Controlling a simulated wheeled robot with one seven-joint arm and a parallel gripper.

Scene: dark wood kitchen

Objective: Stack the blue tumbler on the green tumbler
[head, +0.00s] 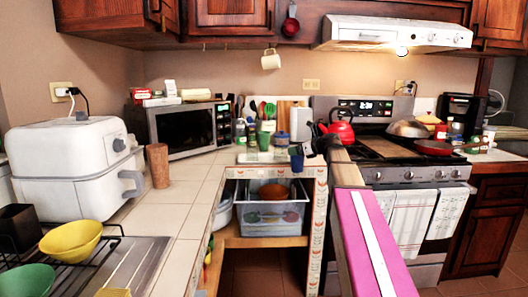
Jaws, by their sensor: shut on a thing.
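The blue tumbler (297,163) is small and dark blue. It hangs below my gripper (298,151), which is shut on it near the front edge of the counter corner. The green tumbler (263,141) stands upright on the counter, to the left of the blue tumbler and a little higher in the picture. The two tumblers are apart. The fingers are small and dark here, and their exact contact with the blue tumbler is hard to see.
A green utensil holder, jars and a white canister (300,124) crowd behind the tumblers. A microwave (180,127) stands left, and a red kettle (340,128) is on the stove at right. A clear bin (271,214) sits below the counter.

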